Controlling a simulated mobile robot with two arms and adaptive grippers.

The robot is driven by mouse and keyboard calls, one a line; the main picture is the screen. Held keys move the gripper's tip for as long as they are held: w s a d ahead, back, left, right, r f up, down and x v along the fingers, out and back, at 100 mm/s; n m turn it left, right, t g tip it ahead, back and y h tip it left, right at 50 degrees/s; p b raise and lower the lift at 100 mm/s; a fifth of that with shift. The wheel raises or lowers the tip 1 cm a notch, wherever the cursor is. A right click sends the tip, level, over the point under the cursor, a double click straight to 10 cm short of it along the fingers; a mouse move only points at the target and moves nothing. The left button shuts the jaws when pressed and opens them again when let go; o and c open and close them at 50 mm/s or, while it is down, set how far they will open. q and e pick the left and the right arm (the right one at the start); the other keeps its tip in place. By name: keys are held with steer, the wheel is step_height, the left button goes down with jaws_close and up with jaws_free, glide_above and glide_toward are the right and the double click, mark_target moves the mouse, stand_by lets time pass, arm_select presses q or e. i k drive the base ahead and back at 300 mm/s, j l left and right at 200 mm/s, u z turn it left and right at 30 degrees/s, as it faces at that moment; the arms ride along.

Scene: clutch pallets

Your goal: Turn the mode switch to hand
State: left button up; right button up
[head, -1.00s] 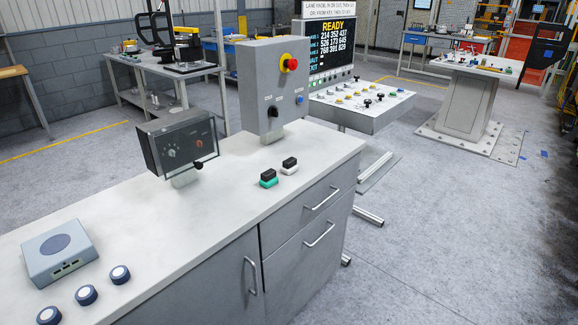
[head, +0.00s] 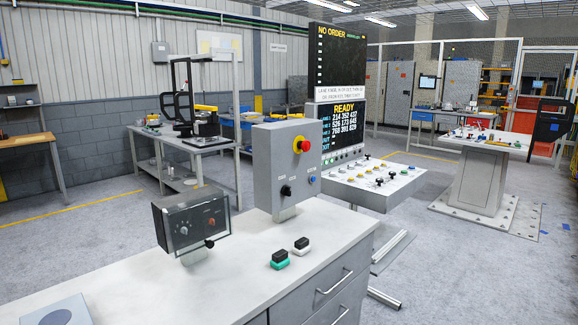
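A grey upright control box (head: 268,155) stands on the counter, with a red stop button (head: 302,145) on a yellow collar. Low on its front are a black rotary knob (head: 287,191) and a blue button (head: 312,180). Their small labels are unreadable, so I cannot confirm which control is the mode switch or where the knob points. To its left stands a dark box (head: 172,218) with a clear front, a grey dial (head: 183,230), a reddish knob (head: 211,221) and a black knob (head: 209,243) below. Neither of my grippers is in view.
Green-and-black (head: 279,260) and white-and-black (head: 301,246) blocks sit on the pale counter (head: 140,285). A sloped panel (head: 375,185) with several controls stands behind, under a screen reading READY (head: 347,128). Open floor lies right of the counter.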

mark_target(287, 190)
steer(key=i+l, duration=0.15)
steer(key=l, duration=0.2)
steer(key=i+l+u, duration=0.1)
steer(key=l, duration=0.25)
steer(key=i+l, duration=0.1)
steer(key=l, duration=0.25)
steer(key=i+l+u, duration=0.1)
steer(key=l, duration=0.25)
steer(key=i+l, duration=0.15)
steer(key=l, duration=0.2)
